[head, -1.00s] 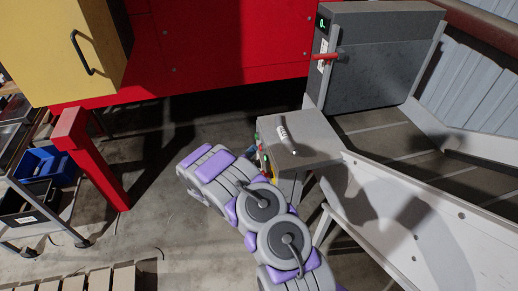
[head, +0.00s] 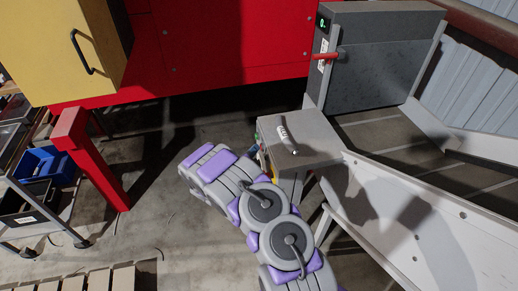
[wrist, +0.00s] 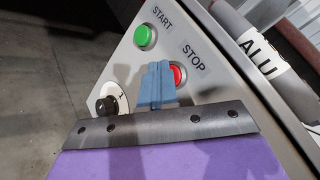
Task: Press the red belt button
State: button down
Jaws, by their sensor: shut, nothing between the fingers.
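The red button (wrist: 179,75) sits on the grey slanted panel (wrist: 212,85) of a control box, beside the word STOP. My gripper (wrist: 158,66) has its blue fingers shut and empty. In the wrist view the fingers overlap the left side of the red button and hide part of it. I cannot tell whether they touch it. In the head view the box (head: 315,135) stands at the end of the conveyor, and my arm hides most of its panel and my gripper.
A green START button (wrist: 145,37) is up and left of the red one, and a black knob (wrist: 106,106) is lower left. A white-sided conveyor (head: 450,225) runs at the right. A red leg (head: 92,160) and a cart with bins (head: 45,165) stand left.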

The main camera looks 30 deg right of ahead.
jog(key=shift+a, duration=0.1)
jog(key=shift+w+a, duration=0.15)
jog(key=shift+a, duration=0.55)
jog(key=shift+a, duration=0.1)
jog(key=shift+w+a+p, duration=0.2)
jog(key=shift+w+a, duration=0.05)
jog(key=shift+a, duration=0.55)
jog(key=shift+w+a+p, duration=0.2)
jog(key=shift+w+a, duration=0.05)
jog(key=shift+a, duration=0.5)
jog(key=shift+w+a+p, duration=0.2)
jog(key=shift+w+a, duration=0.05)
jog(key=shift+a, duration=0.55)
